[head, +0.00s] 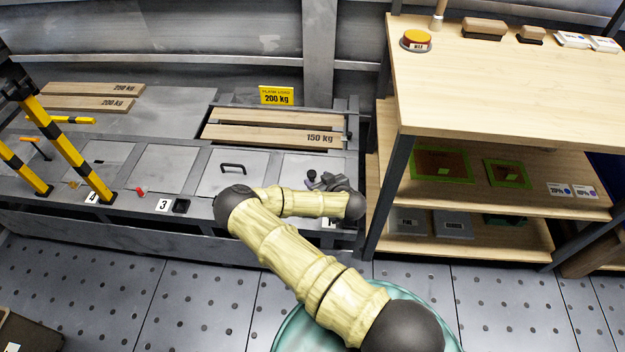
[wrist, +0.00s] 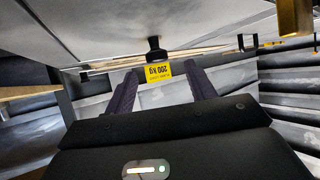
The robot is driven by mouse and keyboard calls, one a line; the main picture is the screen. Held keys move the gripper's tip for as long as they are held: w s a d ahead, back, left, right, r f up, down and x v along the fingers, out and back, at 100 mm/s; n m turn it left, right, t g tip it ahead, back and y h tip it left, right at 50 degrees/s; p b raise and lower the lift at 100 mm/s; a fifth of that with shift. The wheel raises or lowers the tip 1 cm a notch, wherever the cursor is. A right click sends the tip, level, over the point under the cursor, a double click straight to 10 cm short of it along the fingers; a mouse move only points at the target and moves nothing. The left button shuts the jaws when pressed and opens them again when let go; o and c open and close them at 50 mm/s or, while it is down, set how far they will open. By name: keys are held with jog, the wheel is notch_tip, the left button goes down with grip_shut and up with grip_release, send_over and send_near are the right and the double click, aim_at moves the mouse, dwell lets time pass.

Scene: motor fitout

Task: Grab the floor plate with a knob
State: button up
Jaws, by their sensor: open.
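The floor plate with a knob (head: 300,163) is a grey square panel at the right end of the row, partly hidden by my arm. Its dark knob (head: 311,175) stands up just left of my gripper (head: 331,182). In the wrist view the plate (wrist: 95,18) fills the top, and the black knob (wrist: 154,46) sticks out of it. There my gripper (wrist: 161,80) is open, its two dark fingers spread with the knob lying between and beyond their tips. The fingers look apart from the knob, and nothing is held.
A plate with a bar handle (head: 232,168) lies left of it. Behind are wooden boards (head: 270,133) marked 150 kg and a yellow 200 kg sign (head: 277,95). A wooden shelf unit (head: 395,140) stands close on the right. Yellow-black bars (head: 70,150) stand at left.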

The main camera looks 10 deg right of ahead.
aim_at(312, 174)
jog(key=b+x, duration=0.2)
jog(key=x, duration=0.1)
jog(key=shift+w+f, duration=0.3)
jog(key=shift+w, duration=0.05)
jog(key=shift+w+a+f, duration=0.1)
jog(key=shift+w+f, duration=0.05)
jog(key=shift+w, duration=0.4)
grip_shut()
